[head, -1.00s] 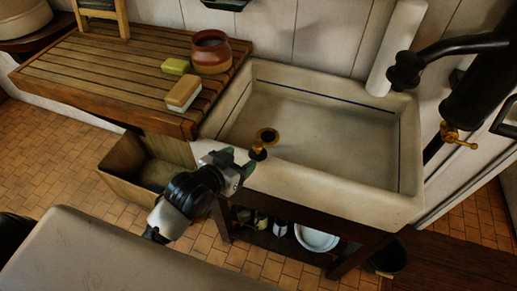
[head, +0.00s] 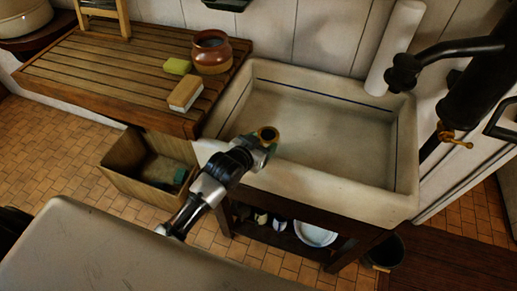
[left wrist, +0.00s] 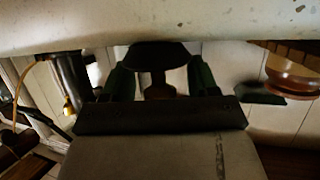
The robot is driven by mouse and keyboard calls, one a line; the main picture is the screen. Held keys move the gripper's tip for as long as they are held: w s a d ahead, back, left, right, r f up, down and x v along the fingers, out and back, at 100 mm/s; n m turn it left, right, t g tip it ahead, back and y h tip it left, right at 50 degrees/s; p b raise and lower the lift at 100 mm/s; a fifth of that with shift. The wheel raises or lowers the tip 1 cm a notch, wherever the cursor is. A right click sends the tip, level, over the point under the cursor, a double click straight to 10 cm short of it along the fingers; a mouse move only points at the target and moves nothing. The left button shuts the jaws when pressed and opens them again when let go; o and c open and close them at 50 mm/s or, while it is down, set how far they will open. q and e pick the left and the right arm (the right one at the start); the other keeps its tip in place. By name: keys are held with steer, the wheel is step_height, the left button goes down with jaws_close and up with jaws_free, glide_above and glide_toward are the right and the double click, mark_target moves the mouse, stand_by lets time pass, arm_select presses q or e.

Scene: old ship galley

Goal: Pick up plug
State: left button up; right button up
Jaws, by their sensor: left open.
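The plug (left wrist: 155,56) shows in the left wrist view as a dark disc with a brownish knob, against the pale sink rim. Its knob is between the two green-tipped fingers of my left gripper (left wrist: 160,80), with gaps on both sides. The left gripper (head: 262,145) is open over the front rim of the sink (head: 340,190) in the head view, where it hides the plug. My right gripper is not in view.
A slatted drainboard (head: 110,75) left of the sink holds a brown pot (head: 211,55), a yellow-green sponge (head: 177,66) and a brush-like block (head: 186,93). An open bin (head: 135,180) stands below. A dark tap (head: 450,50) overhangs the sink's right side. The basin is otherwise clear.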

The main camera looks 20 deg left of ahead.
arm_select(q)
steer(key=c, duration=1)
steer(key=shift+c, duration=0.2)
